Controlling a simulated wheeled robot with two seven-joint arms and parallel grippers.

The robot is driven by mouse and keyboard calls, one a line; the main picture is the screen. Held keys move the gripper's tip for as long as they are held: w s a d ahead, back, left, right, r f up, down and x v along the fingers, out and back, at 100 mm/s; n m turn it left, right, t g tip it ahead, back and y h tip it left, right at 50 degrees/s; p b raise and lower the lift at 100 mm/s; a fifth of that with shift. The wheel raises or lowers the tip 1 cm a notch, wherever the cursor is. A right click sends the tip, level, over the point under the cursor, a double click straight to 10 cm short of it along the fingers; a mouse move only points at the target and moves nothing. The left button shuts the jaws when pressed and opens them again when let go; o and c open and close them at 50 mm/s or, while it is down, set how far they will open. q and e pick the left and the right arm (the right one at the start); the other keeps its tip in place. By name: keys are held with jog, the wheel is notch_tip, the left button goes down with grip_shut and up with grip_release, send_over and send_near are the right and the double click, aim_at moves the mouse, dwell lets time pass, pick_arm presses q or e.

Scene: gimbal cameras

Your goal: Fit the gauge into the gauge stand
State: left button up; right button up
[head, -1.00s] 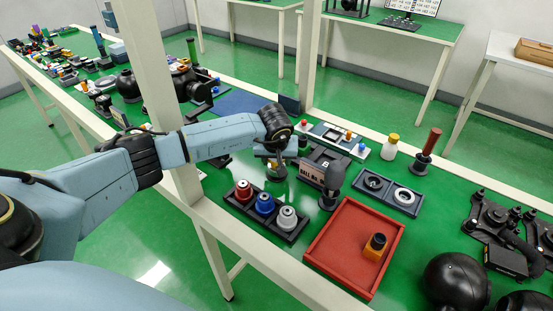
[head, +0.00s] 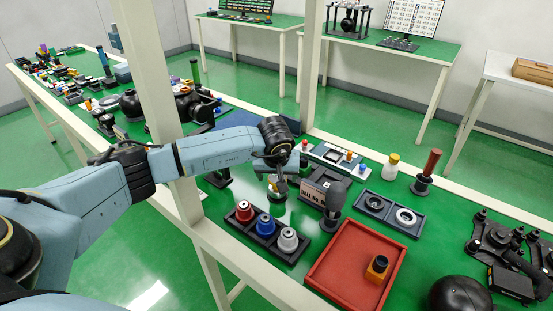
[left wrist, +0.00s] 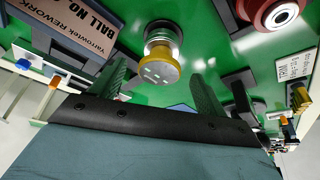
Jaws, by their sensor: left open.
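My left gripper (head: 283,178) hangs over the bench behind the row of three coloured knobs. In the left wrist view its two dark fingers (left wrist: 160,88) are apart. A small round piece with a yellow collar and a pale, clear-looking top (left wrist: 160,62) stands just beyond and between the fingertips, with no contact visible. It is partly hidden by the gripper in the head view (head: 276,190). I cannot tell for sure which piece is the gauge or the gauge stand. A red-handled piece stands in a black base (head: 422,184) at the right. My right gripper is not in view.
A black rack (head: 262,243) with red, blue and grey knobs is close in front. A dark rounded upright piece (head: 335,198) and a label plaque (head: 312,194) stand right of the gripper. A pale post (head: 150,90) rises at left.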

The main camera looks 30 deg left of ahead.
pick_arm(q)
jog(key=v, duration=0.9)
jog(key=shift+s+r+p, duration=0.2)
jog(key=shift+r+p, duration=0.15)
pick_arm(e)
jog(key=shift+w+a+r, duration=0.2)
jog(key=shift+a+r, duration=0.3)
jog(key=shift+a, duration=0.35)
pick_arm(q)
jog(key=shift+d, duration=0.1)
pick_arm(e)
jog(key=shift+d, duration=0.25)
